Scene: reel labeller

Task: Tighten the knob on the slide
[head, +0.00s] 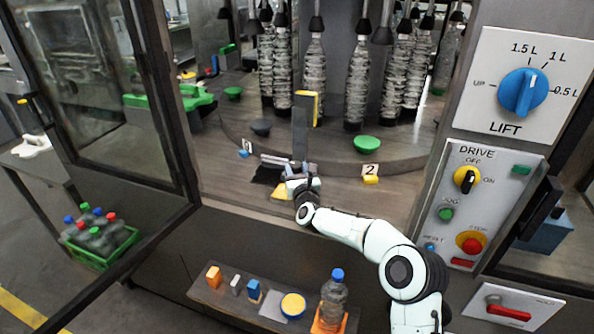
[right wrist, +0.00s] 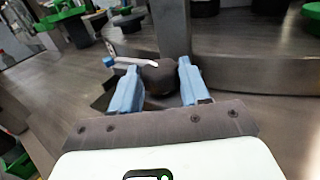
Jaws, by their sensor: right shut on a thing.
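The knob (right wrist: 159,78) is a dark rounded piece at the foot of a grey upright post (right wrist: 172,25) in the right wrist view. My right gripper (right wrist: 160,72) has its two light blue fingers on either side of the knob, shut on it. In the head view the right gripper (head: 292,170) is low at the front of the machine deck, at the foot of the post (head: 301,128). There the gripper hides the knob. The slide under the post is mostly hidden. My left gripper is in neither view.
Hanging bottles (head: 357,85) stand behind the post. The control panel (head: 480,200) is at the right. An open glass door (head: 110,90) is at the left. A shelf (head: 225,297) with small items is below.

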